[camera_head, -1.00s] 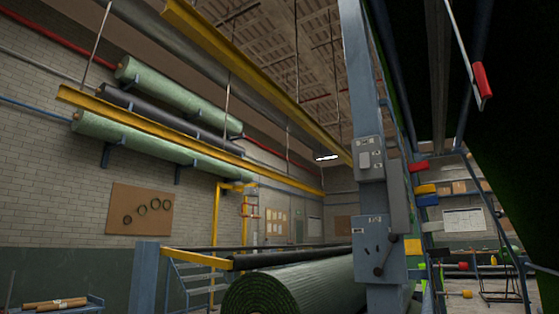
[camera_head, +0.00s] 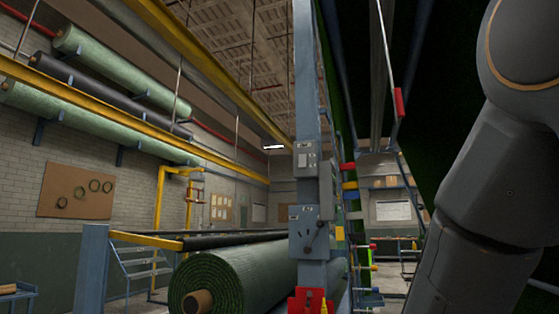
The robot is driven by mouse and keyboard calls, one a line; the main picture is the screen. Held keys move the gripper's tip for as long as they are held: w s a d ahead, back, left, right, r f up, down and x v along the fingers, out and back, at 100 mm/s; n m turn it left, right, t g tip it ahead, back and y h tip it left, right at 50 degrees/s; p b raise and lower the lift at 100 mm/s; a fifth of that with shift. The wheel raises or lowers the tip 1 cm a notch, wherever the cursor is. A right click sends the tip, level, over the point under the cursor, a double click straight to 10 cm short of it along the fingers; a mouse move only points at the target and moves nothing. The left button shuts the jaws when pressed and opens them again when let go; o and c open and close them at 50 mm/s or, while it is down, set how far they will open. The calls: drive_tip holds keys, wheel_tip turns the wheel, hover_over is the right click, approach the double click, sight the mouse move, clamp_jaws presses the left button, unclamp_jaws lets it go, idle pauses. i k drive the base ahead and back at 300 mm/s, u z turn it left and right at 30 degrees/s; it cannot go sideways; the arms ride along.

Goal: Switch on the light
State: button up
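The blue-grey steel post (camera_head: 307,100) stands a little right of the middle in the head view. A grey switch box (camera_head: 304,160) is fixed on it, and a lower panel (camera_head: 302,232) with dark slots sits beneath. I cannot tell which of these works a light. A lit ceiling lamp (camera_head: 274,147) hangs in the distance, left of the post. My grey arm fills the right side of the picture. My gripper is outside the view.
A large green turf roll (camera_head: 235,270) lies left of the post, with a blue stand (camera_head: 92,268) beside it. A red object (camera_head: 308,302) is at the post's foot. Blue steps (camera_head: 362,270) and a dark turf sheet are on the right. More rolls (camera_head: 110,68) lie on wall brackets.

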sight(302, 158)
drive_tip(key=z, duration=0.55)
drive_tip(key=k, duration=0.65)
drive_tip(key=z, duration=0.7)
drive_tip(key=i, duration=0.6)
drive_tip(key=u, duration=0.75)
drive_tip(key=i, duration=0.85)
drive_tip(key=u, duration=0.9)
